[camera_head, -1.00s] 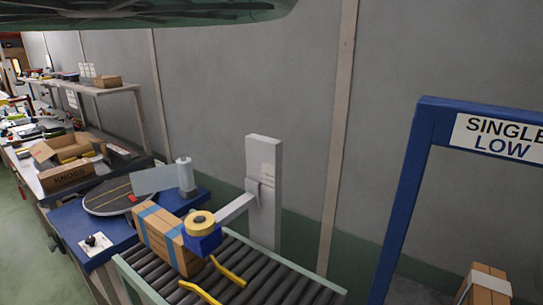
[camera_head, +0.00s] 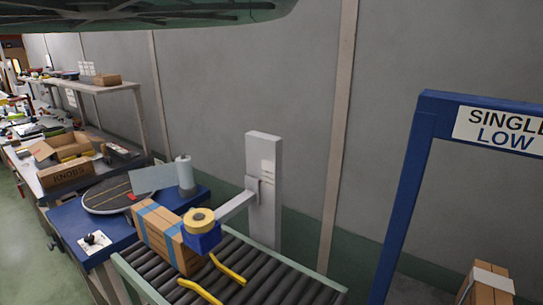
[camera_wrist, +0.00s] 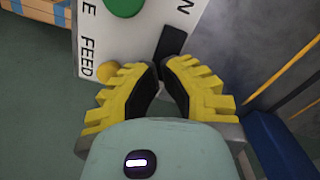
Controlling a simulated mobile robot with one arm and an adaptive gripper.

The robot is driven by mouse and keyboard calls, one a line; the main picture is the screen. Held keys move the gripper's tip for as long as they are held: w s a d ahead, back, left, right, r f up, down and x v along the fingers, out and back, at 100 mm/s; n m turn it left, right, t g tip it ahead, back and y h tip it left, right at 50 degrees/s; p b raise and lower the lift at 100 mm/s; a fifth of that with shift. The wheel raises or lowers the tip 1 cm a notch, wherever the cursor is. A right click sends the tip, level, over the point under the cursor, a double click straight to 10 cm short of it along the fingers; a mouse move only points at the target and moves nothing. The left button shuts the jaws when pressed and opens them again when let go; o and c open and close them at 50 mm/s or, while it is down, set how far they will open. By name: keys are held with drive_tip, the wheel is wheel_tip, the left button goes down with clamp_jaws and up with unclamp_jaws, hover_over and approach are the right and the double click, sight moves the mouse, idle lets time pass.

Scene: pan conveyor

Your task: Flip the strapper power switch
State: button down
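The white control panel (camera_wrist: 140,30) fills the top middle of the wrist view, with "FEED" and a word ending in "N" readable. A black switch (camera_wrist: 173,41) sits by its right edge near the "N". A green button (camera_wrist: 125,5) and a yellow button (camera_wrist: 107,69) are to its left. My gripper (camera_wrist: 159,68) has yellow ridged fingers with black pads, and the tips are drawn together just below the switch. I see nothing held. Whether the tips touch the switch cannot be told. My gripper is outside the head view.
A blue table (camera_head: 70,218) bears a white plate with a black knob (camera_head: 95,241). A blue frame (camera_head: 405,190) stands at right.

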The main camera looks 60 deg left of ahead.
drive_tip(key=shift+f, duration=0.25)
drive_tip(key=shift+r, duration=0.1)
drive_tip(key=shift+r+p, duration=2.75)
drive_tip(key=shift+r, duration=0.75)
